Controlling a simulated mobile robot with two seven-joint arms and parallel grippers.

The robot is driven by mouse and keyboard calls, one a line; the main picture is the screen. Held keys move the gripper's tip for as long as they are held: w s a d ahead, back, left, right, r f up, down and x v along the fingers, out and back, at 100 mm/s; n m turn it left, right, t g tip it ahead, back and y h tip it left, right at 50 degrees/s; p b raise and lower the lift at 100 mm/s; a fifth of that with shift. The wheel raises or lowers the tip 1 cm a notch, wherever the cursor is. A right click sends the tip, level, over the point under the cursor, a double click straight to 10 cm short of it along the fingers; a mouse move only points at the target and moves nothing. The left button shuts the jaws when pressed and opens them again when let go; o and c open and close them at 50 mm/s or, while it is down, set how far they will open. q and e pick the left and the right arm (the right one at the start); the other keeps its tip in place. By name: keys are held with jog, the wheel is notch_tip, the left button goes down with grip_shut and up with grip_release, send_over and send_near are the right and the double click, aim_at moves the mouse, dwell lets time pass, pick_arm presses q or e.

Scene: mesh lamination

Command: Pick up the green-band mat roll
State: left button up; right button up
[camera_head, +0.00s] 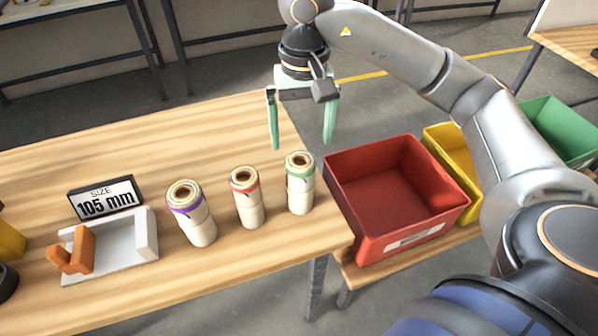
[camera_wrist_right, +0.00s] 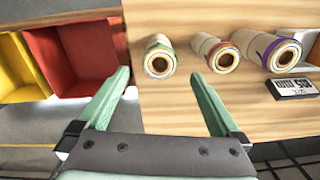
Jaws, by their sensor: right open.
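The green-band mat roll (camera_head: 300,184) stands upright near the right end of the wooden table, the rightmost of three rolls. It also shows in the right wrist view (camera_wrist_right: 160,58), ahead of and between the fingertips. My right gripper (camera_head: 301,143) is open and empty, above and behind the roll in the head view, apart from it. Its green fingers also show in the right wrist view (camera_wrist_right: 163,85). The red-band roll (camera_head: 247,198) and the purple-band roll (camera_head: 191,214) stand to the left. My left gripper is not in view.
A red bin (camera_head: 375,180) sits just right of the table (camera_head: 225,115), with yellow (camera_head: 455,160) and green bins (camera_head: 560,130) beyond. A "105 mm" size sign (camera_head: 106,199) and a white fixture with an orange clamp (camera_head: 110,245) are at left. The table behind the rolls is clear.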

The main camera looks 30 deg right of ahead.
aim_at(304, 161)
jog(key=shift+w+d+f, duration=0.1)
jog(key=shift+d, duration=0.2)
notch_tip(304, 161, down, 7)
jog(key=shift+a+r+b, duration=0.1)
jog(key=shift+r+b, duration=0.1)
jog(key=shift+b, duration=0.1)
jog(key=shift+w+a+f+p, duration=0.1)
jog(key=shift+f+p, duration=0.1)
jog(key=shift+f, duration=1.15)
jog(key=shift+a+f+p, duration=0.1)
jog(key=shift+f+p, duration=0.05)
jog(key=shift+f, duration=1.2)
jog(key=shift+c, duration=0.4)
jog(key=c, duration=1.5)
grip_shut()
jog(key=shift+r, duration=0.2)
